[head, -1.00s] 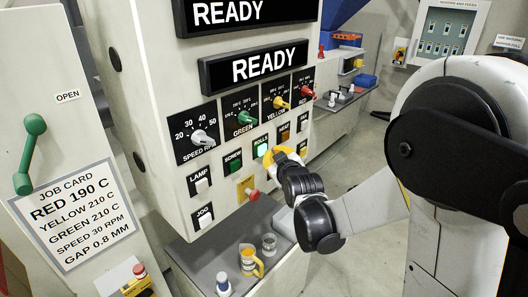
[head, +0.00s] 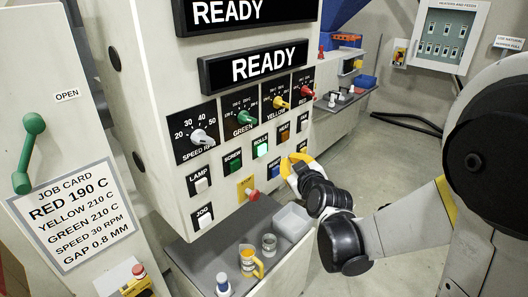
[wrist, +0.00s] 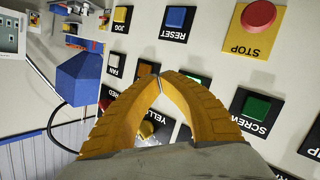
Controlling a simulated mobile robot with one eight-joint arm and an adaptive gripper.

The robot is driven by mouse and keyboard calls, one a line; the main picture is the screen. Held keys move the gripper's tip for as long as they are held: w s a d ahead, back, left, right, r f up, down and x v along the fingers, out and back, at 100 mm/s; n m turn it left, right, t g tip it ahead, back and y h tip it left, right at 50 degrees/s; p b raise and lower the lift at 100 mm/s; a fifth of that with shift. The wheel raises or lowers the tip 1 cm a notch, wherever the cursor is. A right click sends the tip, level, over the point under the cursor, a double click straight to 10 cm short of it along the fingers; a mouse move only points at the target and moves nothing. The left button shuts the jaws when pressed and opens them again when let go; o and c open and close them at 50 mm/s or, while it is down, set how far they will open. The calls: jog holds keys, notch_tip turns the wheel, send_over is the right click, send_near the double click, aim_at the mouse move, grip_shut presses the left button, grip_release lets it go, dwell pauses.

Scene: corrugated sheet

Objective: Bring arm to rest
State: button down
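My gripper (head: 297,168) is just right of the control panel's lower buttons in the head view, with yellow fingers. In the wrist view the two fingertips (wrist: 159,78) meet and hold nothing. The control panel (head: 222,180) has two screens, the lower one (head: 254,67) reading READY. The rolls button (head: 262,150) glows pale green. The blue reset button (head: 274,170) is left of the fingers and also shows in the wrist view (wrist: 176,19). Whether the fingers touch the panel is unclear.
A red stop button (head: 252,195) sits low on the panel. A job card (head: 85,215) and green handle (head: 29,155) are at left. Open floor lies to the right.

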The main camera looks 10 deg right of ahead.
dwell(0.3)
jog(key=s+a+f+m+g+b, duration=0.1)
jog(key=s+f+m+g+b, duration=0.1)
jog(key=s, duration=1.2)
jog(key=s+a+f+m+g+b, duration=0.1)
jog(key=s+f+m+g+b, duration=0.2)
jog(key=s, duration=1.1)
notch_tip(320, 180, down, 4)
jog(key=g+b, duration=0.2)
jog(key=g, duration=0.1)
jog(key=shift+a, duration=0.35)
jog(key=shift+r, duration=0.1)
